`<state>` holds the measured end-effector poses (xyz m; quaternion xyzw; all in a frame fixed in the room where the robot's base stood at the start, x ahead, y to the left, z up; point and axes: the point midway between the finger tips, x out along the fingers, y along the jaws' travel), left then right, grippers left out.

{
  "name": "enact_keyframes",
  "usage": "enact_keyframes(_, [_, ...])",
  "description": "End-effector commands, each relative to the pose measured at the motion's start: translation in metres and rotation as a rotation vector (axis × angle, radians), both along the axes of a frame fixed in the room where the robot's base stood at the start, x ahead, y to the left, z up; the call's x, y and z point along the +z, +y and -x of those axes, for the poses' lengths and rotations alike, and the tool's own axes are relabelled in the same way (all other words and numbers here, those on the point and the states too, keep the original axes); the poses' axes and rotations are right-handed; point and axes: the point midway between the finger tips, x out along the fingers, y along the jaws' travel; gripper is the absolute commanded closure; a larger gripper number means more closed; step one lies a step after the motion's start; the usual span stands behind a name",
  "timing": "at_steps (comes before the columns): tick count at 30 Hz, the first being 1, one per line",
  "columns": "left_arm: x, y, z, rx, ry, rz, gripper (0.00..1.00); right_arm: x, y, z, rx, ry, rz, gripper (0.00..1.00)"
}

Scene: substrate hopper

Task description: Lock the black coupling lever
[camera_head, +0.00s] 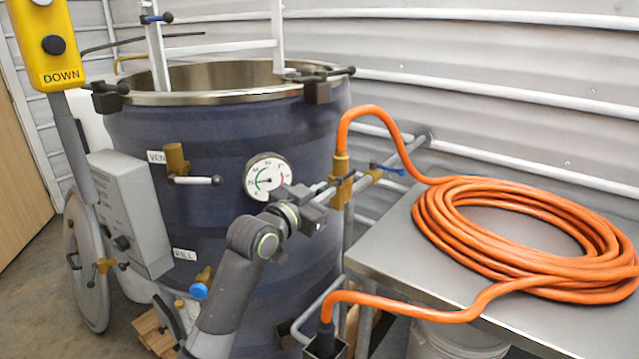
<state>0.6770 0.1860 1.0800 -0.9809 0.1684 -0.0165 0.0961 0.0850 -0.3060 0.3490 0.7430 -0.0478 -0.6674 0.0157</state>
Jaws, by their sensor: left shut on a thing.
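A brass coupling (341,183) joins the upper end of the orange hose (372,112) to a pipe at the right side of the dark blue hopper (225,135). My left gripper (322,194) is beside the coupling, on its left, and is shut on the black coupling lever. The fingers hide most of the lever, so its exact angle is hard to tell. The hose stands upright in the coupling. My right gripper is not in view.
A gauge (268,177) and a brass vent valve (178,165) sit left of my gripper. A blue-handled valve (386,169) is just right of the coupling. Coiled hose lies on a metal table (385,245). A yellow pendant (48,45) hangs at the upper left.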

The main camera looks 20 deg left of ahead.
Motion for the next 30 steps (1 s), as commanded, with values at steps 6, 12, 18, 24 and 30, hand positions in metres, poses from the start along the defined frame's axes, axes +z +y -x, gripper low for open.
enact_keyframes(6, [-0.002,0.0,0.0,0.008,0.003,-0.001,1.0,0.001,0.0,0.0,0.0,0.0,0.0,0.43])
enact_keyframes(12, [-0.002,0.0,0.0,0.008,0.003,-0.001,0.83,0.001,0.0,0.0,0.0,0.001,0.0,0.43])
enact_keyframes(18, [-0.001,0.0,0.0,0.007,0.001,-0.001,0.67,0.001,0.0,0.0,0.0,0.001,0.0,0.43])
enact_keyframes(24, [0.0,0.0,0.001,0.007,0.0,-0.001,0.67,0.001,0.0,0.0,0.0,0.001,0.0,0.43])
enact_keyframes(30, [0.0,0.005,0.014,0.008,-0.002,-0.001,0.67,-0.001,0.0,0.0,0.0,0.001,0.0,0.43])
